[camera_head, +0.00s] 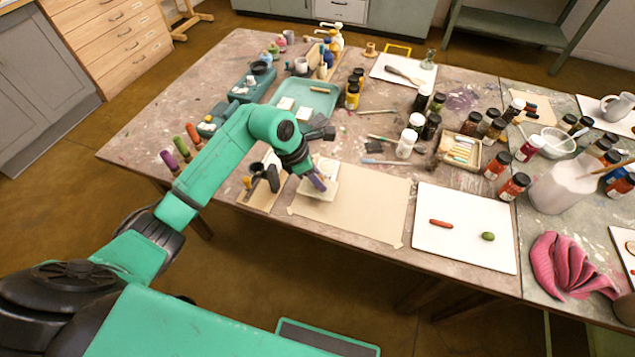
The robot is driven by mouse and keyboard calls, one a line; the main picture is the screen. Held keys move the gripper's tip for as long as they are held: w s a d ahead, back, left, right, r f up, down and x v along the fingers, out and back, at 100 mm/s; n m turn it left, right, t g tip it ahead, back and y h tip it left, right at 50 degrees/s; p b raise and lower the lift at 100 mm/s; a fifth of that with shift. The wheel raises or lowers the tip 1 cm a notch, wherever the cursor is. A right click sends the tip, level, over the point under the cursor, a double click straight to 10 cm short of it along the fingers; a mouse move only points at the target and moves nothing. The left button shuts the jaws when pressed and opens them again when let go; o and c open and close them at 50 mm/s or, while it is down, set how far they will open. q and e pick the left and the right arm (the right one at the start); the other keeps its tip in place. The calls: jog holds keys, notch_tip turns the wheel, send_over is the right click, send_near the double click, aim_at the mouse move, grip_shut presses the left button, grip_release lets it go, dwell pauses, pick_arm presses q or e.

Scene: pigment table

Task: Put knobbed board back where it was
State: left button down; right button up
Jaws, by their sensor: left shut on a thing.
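My left gripper (316,180) reaches over the table from the left, pointing down, shut on the knob of a small pale knobbed board (327,190). The board is at the upper left part of a beige paper sheet (363,203). The gripper and arm partly cover the board, and I cannot tell whether it touches the sheet or hangs just above it. My right gripper is not in view.
A white board (465,249) with a red and a green piece lies right of the sheet. A teal tray (318,93) and several paint jars stand behind. A pink cloth (562,264) lies at right. Most of the beige sheet is bare.

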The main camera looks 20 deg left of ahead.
pick_arm(q)
notch_tip(320, 180, down, 3)
jog(key=shift+f, duration=0.1)
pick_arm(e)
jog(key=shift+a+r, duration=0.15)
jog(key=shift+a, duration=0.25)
pick_arm(q)
jog(key=c, duration=0.6)
grip_release()
jog(key=shift+f, duration=0.1)
jog(key=shift+o, duration=0.2)
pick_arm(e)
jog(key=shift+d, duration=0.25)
pick_arm(q)
jog(key=shift+r, duration=0.25)
jog(key=b+v, duration=0.1)
jog(key=v, duration=1.1)
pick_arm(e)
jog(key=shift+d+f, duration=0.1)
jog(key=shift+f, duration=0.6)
